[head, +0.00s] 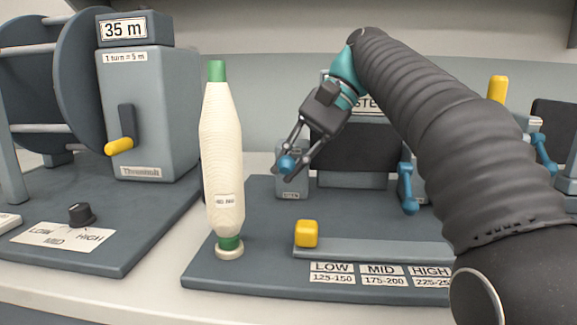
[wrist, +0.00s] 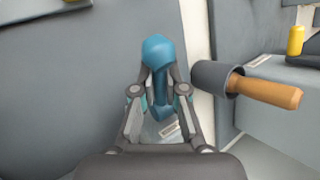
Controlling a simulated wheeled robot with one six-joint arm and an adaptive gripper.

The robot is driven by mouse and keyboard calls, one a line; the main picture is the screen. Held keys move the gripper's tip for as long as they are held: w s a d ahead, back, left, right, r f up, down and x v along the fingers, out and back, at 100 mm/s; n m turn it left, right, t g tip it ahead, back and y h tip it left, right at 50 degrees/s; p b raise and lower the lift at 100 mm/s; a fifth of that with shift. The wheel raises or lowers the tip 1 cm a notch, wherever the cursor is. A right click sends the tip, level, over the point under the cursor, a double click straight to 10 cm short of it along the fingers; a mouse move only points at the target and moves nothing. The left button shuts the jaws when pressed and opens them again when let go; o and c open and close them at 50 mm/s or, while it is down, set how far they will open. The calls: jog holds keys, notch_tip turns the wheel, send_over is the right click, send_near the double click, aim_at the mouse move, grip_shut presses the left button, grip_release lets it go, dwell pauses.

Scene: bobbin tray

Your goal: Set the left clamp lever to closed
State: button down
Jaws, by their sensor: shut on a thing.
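The left clamp lever is blue with a round knob (head: 287,164) and sits at a small grey clamp block (head: 292,187) behind the cream bobbin. My gripper (head: 284,168) is shut on this lever. In the wrist view the lever (wrist: 157,55) runs between my fingers (wrist: 160,88), its rounded knob showing beyond the fingertips. In the head view the fingers partly cover the lever's arm, so its exact angle is hard to tell. A second blue clamp lever (head: 408,188) hangs downward further right.
The cream bobbin (head: 222,160) stands upright left of my gripper. A yellow slider knob (head: 306,234) sits at the left of its rail (head: 375,249). The winder box (head: 150,105) stands far left. In the wrist view a wooden handle (wrist: 265,92) juts close to my right finger.

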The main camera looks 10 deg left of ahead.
dwell(0.3)
jog(key=c, duration=1.2)
grip_release()
